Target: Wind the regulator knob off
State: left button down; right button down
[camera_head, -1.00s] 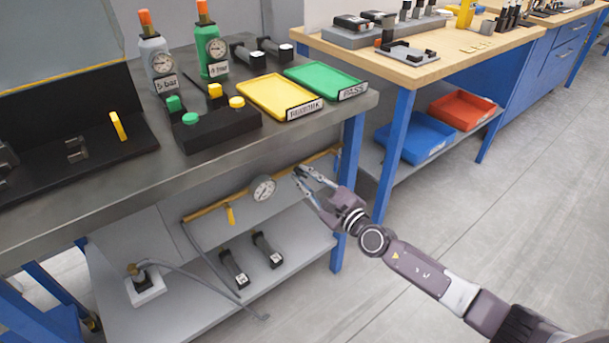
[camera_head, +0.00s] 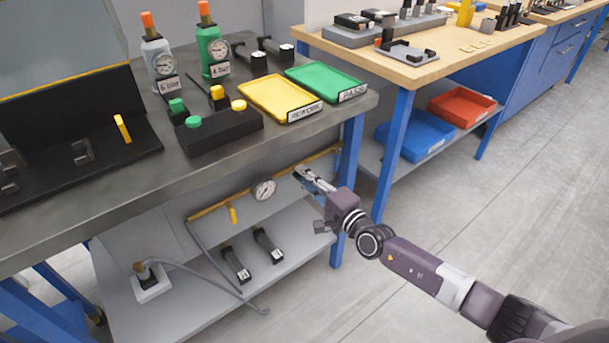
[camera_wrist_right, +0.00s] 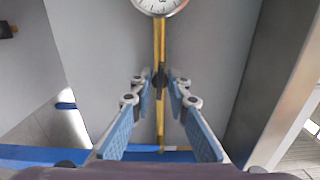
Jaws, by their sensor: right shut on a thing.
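My right gripper (camera_head: 304,172) reaches under the steel bench to the yellow pipe (camera_head: 207,210), right of a round gauge (camera_head: 264,190). In the right wrist view the fingertips of this gripper (camera_wrist_right: 160,82) are closed in on a small dark knob (camera_wrist_right: 160,77) on the pipe (camera_wrist_right: 160,48), one finger on each side. This looks like the regulator knob; the fingers hide most of it. The gauge (camera_wrist_right: 160,4) shows at the top of that view. In the head view the knob is hidden by the fingers. My left gripper is not in view.
A yellow lever (camera_head: 233,214) hangs from the pipe left of the gauge. A blue bench leg (camera_head: 349,155) stands close to the right of my gripper. The lower shelf (camera_head: 195,312) holds two dark cylinders and a fitting with a hose (camera_head: 205,277). The floor at right is clear.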

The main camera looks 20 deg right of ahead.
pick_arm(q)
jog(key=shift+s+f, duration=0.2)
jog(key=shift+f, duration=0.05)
pick_arm(e)
jog(key=shift+f+n, duration=0.15)
jog(key=shift+n, duration=0.15)
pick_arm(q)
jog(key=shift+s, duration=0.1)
pick_arm(e)
jog(key=c, duration=1.8)
grip_release()
jog(key=shift+c, duration=0.2)
jog(key=v, duration=1.2)
